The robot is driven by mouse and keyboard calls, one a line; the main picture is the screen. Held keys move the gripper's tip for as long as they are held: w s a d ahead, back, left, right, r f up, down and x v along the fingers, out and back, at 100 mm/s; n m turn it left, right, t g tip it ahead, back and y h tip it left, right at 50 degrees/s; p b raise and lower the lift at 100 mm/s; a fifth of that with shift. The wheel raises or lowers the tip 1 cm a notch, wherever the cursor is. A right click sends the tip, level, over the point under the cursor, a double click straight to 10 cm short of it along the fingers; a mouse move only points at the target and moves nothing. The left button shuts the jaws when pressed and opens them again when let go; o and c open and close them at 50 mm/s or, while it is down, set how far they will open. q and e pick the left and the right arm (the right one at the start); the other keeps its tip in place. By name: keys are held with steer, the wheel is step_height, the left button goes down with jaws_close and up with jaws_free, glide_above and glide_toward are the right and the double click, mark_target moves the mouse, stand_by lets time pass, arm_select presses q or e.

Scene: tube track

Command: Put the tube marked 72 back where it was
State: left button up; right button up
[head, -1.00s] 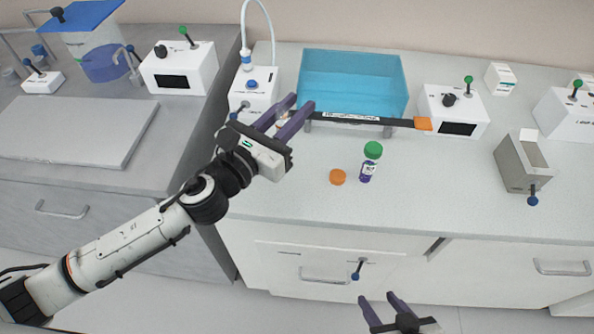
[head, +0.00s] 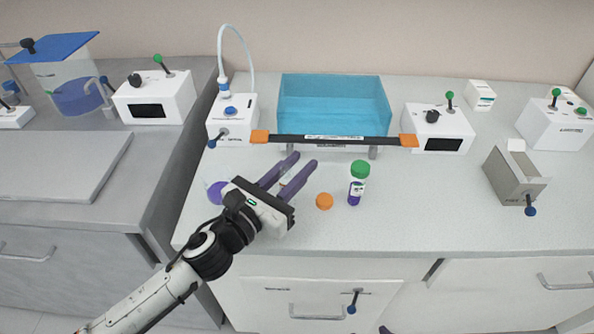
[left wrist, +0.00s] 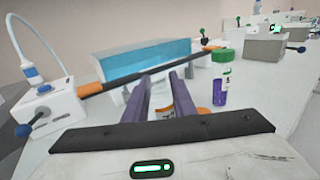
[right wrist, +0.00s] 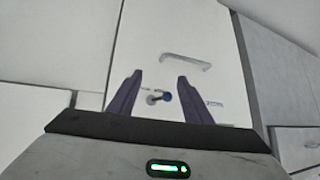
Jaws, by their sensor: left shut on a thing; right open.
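My left gripper (head: 288,178) is low over the counter in the head view, in front of the rack and left of an orange cap (head: 324,201). Its fingers hold a clear tube (left wrist: 163,105), partly hidden, with purple on it in the left wrist view. I cannot read its mark. A green-capped tube (head: 357,184) with purple content stands upright right of the cap; its label is too small to read. A small rack (head: 345,148) stands behind. My right gripper (right wrist: 155,95) is open and empty before a cabinet front in the right wrist view.
A black bar (head: 330,140) with orange ends runs across the rack in front of a blue bin (head: 333,105). A clear vessel with purple content (head: 215,192) is left of my left gripper. White devices with levers (head: 436,128) stand around.

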arm_select(q)
steer(key=o, duration=1)
steer(key=shift+f, duration=0.25)
steer(key=shift+r, duration=0.15)
steer(key=shift+s+a, duration=0.15)
steer(key=b+v, duration=0.1)
steer(key=v, duration=0.9)
steer(key=shift+s+a, duration=0.2)
steer(key=shift+s, duration=0.15)
steer(key=shift+s+a, duration=0.25)
steer(key=shift+s, duration=0.05)
